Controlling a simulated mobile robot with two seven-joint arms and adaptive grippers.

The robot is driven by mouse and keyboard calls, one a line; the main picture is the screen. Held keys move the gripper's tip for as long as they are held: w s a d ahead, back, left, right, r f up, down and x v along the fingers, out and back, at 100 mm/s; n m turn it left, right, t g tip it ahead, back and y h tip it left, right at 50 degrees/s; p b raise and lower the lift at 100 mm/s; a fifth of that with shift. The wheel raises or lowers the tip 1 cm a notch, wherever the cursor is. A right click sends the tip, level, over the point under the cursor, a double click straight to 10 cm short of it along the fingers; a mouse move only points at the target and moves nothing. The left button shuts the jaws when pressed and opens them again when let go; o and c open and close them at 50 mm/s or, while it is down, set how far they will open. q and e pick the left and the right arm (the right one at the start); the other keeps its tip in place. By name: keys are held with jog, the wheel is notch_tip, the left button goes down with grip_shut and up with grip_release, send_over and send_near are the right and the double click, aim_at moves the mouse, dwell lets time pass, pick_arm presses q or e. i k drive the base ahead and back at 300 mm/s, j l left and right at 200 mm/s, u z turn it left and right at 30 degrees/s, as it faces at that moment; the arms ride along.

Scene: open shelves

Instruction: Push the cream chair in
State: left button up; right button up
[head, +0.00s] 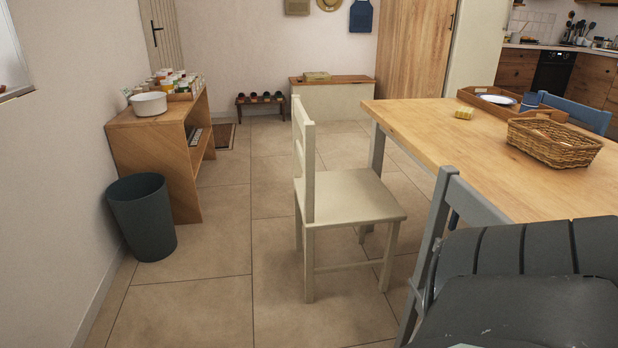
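The cream chair (344,196) stands upright on the tiled floor in the middle of the head view. Its backrest (304,158) is on the left and its seat points right, toward the wooden table (430,122). The backrest is well out from the table's left edge. I cannot tell whether the seat's front edge reaches under the tabletop. A table leg shows behind the seat. Neither of my grippers is in view, and nothing visible touches the cream chair.
A grey chair (438,228) stands at the table's near side, partly hidden by a dark shape. The table holds a wicker basket (553,143) and a tray (508,105). A dark bin (142,216) and wooden shelf (190,157) line the left wall. Floor left of the cream chair is clear.

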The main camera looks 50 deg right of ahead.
aim_at(326, 200)
jog(key=i+l+z, duration=0.25)
jog(key=i, duration=0.5)
jog(key=i+z, duration=0.25)
jog(key=i, duration=0.45)
jog(key=i+u, duration=0.1)
jog(key=u, duration=0.35)
jog(key=i+l+u, duration=0.1)
jog(key=u, duration=0.3)
jog(key=l+u, duration=0.1)
jog(key=u, duration=0.35)
jog(key=i+l+u, duration=0.1)
jog(key=u, duration=0.35)
jog(key=l+u, duration=0.15)
jog(key=u, duration=0.75)
jog(key=l+u, duration=0.2)
jog(key=u, duration=0.7)
jog(key=l+u, duration=0.2)
jog(key=u, duration=0.7)
jog(key=l+u, duration=0.1)
jog(key=u, duration=0.75)
jog(key=k+u, duration=0.15)
jog(key=u, duration=0.75)
jog(key=k+u, duration=0.1)
jog(key=u, duration=0.8)
jog(key=k+j+u, duration=0.1)
jog(key=u, duration=0.8)
jog(key=j+u, duration=0.15)
jog(key=u, duration=0.75)
jog(key=k, duration=0.05)
